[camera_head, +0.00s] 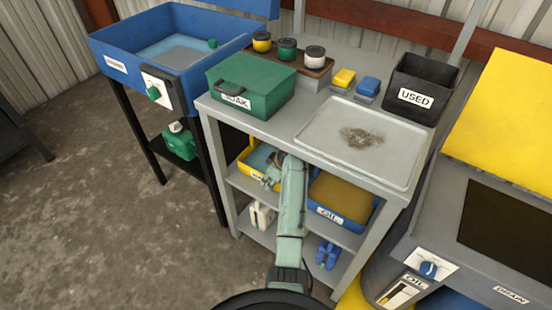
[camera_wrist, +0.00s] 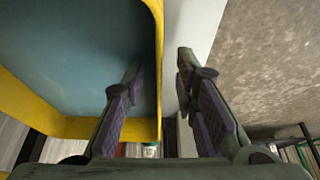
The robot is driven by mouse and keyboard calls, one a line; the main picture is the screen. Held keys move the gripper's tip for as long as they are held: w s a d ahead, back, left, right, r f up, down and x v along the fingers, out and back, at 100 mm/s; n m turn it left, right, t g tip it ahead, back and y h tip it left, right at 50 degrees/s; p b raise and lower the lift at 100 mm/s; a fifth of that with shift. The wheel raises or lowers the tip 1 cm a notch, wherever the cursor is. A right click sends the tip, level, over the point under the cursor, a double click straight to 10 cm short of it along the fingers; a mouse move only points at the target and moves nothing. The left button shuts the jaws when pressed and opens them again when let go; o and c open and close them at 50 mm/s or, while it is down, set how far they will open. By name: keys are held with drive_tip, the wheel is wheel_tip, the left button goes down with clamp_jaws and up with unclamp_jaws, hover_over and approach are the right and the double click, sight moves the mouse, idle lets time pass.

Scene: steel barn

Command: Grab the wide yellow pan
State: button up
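The wide yellow pan (camera_head: 246,168) sits on the middle shelf of the grey bench, at the left; its inside looks blue-grey. My gripper (camera_head: 272,174) reaches in at the pan's right part, and my arm hides some of the pan. In the wrist view the pan's yellow rim (camera_wrist: 157,32) runs between the fingers of my gripper (camera_wrist: 161,68). One finger is over the pan's inside and the other is outside the rim. The fingers are open with gaps to the rim. How deep they sit against the wall is not clear.
A blue pan (camera_head: 344,196) labelled OIL stands right of my arm on the same shelf. A grey shelf post (camera_head: 219,165) stands at the left. The bench top (camera_head: 270,125) lies above, with a green box (camera_head: 252,85). White and blue items sit on the bottom shelf.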

sight(254, 170)
drive_tip(key=w+a, duration=0.1)
drive_tip(key=a, duration=0.1)
drive_tip(key=w+a+p, duration=0.1)
drive_tip(key=w+a, duration=0.2)
drive_tip(key=a, duration=0.1)
drive_tip(key=shift+w+p, duration=0.15)
drive_tip(key=shift+p, duration=0.25)
drive_tip(key=shift+f, duration=0.6)
clamp_jaws()
drive_tip(key=shift+w+r, duration=0.15)
